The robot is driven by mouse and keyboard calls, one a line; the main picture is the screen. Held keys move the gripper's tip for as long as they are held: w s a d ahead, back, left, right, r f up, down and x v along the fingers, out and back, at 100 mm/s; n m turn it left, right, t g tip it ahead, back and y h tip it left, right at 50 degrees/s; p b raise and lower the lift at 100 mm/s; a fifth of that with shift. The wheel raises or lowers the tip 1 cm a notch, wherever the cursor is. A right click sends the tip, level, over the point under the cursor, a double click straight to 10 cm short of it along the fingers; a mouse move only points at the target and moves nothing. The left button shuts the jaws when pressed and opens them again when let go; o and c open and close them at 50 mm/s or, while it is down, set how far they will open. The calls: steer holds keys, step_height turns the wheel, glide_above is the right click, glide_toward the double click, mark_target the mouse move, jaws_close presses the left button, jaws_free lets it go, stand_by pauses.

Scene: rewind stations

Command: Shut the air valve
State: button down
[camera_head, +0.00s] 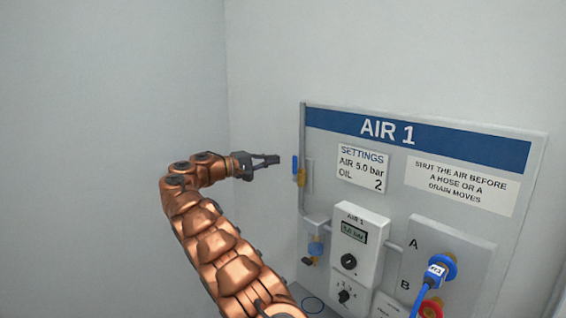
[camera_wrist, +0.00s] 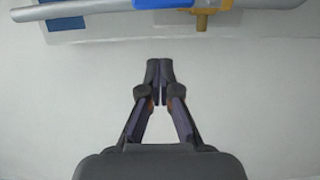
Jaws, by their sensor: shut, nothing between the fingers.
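The air valve has a blue lever handle (camera_head: 295,166) and a brass body (camera_head: 301,178) on a grey pipe at the left edge of the AIR 1 panel. In the head view the handle stands upright, along the pipe. In the wrist view the blue handle (camera_wrist: 158,3) and brass body (camera_wrist: 203,18) show at the top edge, the handle partly cut off by the frame. My gripper (camera_head: 277,160) is shut and empty, to the left of the handle in the head view. In the wrist view a gap shows between its fingertips (camera_wrist: 159,65) and the valve.
The AIR 1 panel (camera_head: 470,142) carries a regulator box (camera_head: 357,240), a blue-topped fitting (camera_head: 316,247) below the valve, and a blue hose plug (camera_head: 437,272) at port A. A grey pipe (camera_wrist: 80,10) crosses the wrist view's top. The left wall is bare.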

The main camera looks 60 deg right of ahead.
mark_target(295, 170)
steer(key=shift+s, duration=2.1)
steer(key=shift+s+a, duration=0.1)
steer(key=shift+s+b, duration=0.1)
steer(key=shift+b, duration=0.7)
